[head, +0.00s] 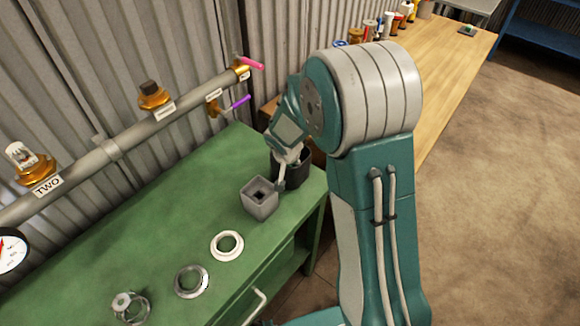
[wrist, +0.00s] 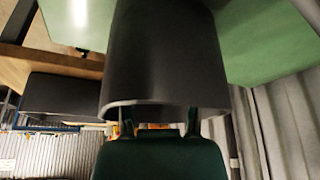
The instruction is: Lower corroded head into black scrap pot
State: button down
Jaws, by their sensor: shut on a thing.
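The black scrap pot (head: 298,172) stands at the far right corner of the green bench. My gripper (head: 284,178) is at the pot, pointing down, and is partly hidden by my own arm in the head view. In the wrist view the pot's dark wall (wrist: 165,55) fills the middle, and my gripper's two fingers (wrist: 159,122) pass behind its rim, so the fingertips are hidden. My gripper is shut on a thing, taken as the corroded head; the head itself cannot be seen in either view.
A grey block with a square hole (head: 259,198) stands close left of the pot. A white ring (head: 227,246), a metal ring (head: 192,281) and a clear fitting (head: 130,307) lie along the front of the green bench (head: 130,240). The pipe (head: 110,150) runs along the wall behind.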

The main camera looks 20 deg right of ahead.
jog(key=shift+f, duration=0.6)
dwell(0.3)
jog(key=shift+c, duration=1)
grip_release()
jog(key=shift+r, duration=0.1)
jog(key=s+r+n, duration=0.1)
jog(key=s+r, duration=0.6)
jog(key=r, duration=0.3)
jog(key=s+r+n, duration=0.1)
jog(key=s+r, duration=0.6)
jog(key=r, duration=0.3)
jog(key=s+r+n+t+y, duration=0.1)
jog(key=s+r, duration=0.3)
jog(key=s, duration=0.9)
jog(key=shift+s+r+n+t+y, duration=0.15)
jog(key=shift+s+n+t+y, duration=0.2)
jog(key=shift+n, duration=0.55)
